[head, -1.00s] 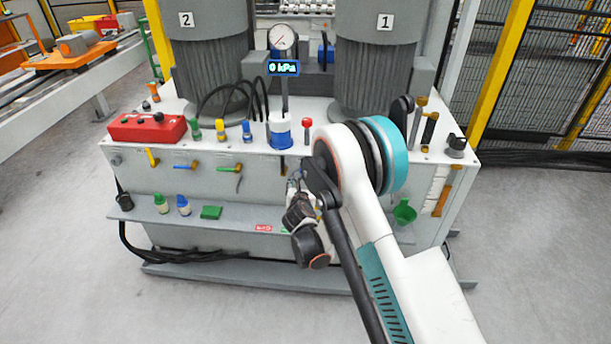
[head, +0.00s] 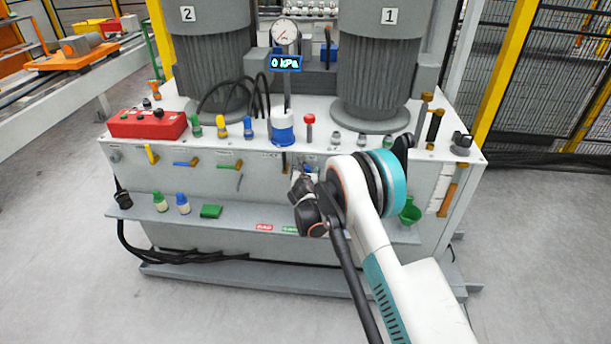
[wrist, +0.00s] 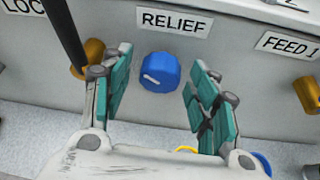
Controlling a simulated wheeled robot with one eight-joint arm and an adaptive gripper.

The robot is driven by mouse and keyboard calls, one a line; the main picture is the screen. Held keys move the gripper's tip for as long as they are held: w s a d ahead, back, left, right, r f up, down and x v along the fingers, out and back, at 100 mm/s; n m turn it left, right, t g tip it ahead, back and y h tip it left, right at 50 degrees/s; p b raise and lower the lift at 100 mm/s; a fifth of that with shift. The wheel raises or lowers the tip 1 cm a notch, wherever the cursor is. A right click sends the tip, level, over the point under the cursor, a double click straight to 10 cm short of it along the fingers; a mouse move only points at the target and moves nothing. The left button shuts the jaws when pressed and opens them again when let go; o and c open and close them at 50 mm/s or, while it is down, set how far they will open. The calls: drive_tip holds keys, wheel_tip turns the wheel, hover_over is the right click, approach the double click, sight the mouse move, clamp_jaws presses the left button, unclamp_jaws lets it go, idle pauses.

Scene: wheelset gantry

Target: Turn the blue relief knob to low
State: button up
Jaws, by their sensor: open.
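The blue relief knob (wrist: 160,72) sits on the grey panel under a RELIEF label (wrist: 175,22) in the wrist view. My gripper (wrist: 158,92) is open, with one teal-padded finger on each side of the knob and a gap to both. The knob is between the fingers in the picture, and I cannot tell how deep the fingertips reach. In the head view my gripper (head: 304,178) is at the front panel, and my wrist mostly hides the knob.
A brass fitting (wrist: 88,56) is close beside the left finger, with a dark bar above it. Another brass part (wrist: 309,94) is at the right under FEED 1. A shelf (head: 235,222) with small bottles runs below the panel. The gauge display (head: 285,63) reads 0 kPa.

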drive_tip(key=shift+w, duration=0.1)
drive_tip(key=c, duration=1.1)
drive_tip(key=shift+o, duration=0.2)
drive_tip(key=shift+a+n+h, duration=0.2)
drive_tip(key=shift+n+h, duration=1.3)
drive_tip(key=shift+n, duration=0.7)
